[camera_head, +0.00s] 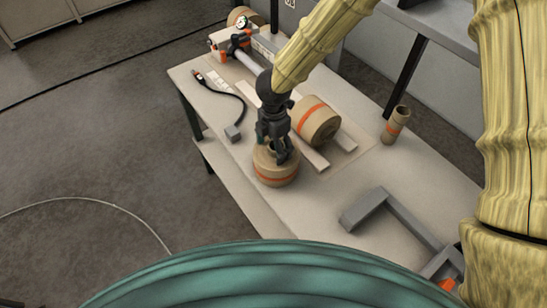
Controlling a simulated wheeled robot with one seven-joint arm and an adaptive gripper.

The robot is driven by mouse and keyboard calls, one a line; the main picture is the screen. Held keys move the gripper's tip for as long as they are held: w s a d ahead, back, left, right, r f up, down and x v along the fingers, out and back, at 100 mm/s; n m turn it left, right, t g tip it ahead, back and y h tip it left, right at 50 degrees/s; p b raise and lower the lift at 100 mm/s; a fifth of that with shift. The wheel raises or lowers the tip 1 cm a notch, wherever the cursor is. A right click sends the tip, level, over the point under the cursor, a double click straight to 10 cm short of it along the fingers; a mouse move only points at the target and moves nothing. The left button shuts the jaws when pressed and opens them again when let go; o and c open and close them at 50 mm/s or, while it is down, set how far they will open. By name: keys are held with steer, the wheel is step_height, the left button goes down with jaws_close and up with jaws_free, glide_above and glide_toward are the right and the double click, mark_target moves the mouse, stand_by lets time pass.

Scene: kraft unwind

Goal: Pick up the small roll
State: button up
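A brown kraft roll (275,172) with an orange band stands upright near the table's left front edge. It looks a little smaller than the larger banded roll (322,118), which lies on its side just behind it to the right. My gripper (281,153) points down at the top of the smaller roll, with its fingers at or in the core opening. The fingers and the roll's top overlap in view, so I cannot tell whether they are closed on it.
The pale table (295,208) has flat strips (312,155) under the larger roll. A narrow tube (395,124) stands at the right edge. A grey angled bracket (395,215) lies in front; a black cable (232,95) and a dispenser-like device (232,42) are at the back.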

steer(key=shift+w+f, duration=0.15)
steer(key=shift+w, duration=0.3)
steer(key=shift+o, duration=0.2)
steer(key=shift+s+r, duration=0.2)
steer(key=shift+s, duration=0.1)
steer(key=shift+s+r, duration=0.3)
steer(key=shift+s, duration=0.35)
steer(key=shift+s+r, duration=0.3)
steer(key=shift+s, duration=0.3)
steer(key=c, duration=1)
steer(key=shift+s+d+r, duration=0.1)
steer(key=c, duration=0.3)
steer(key=shift+w+f, duration=0.5)
steer(key=shift+w, duration=0.2)
jaws_close()
steer(key=shift+s, duration=0.2)
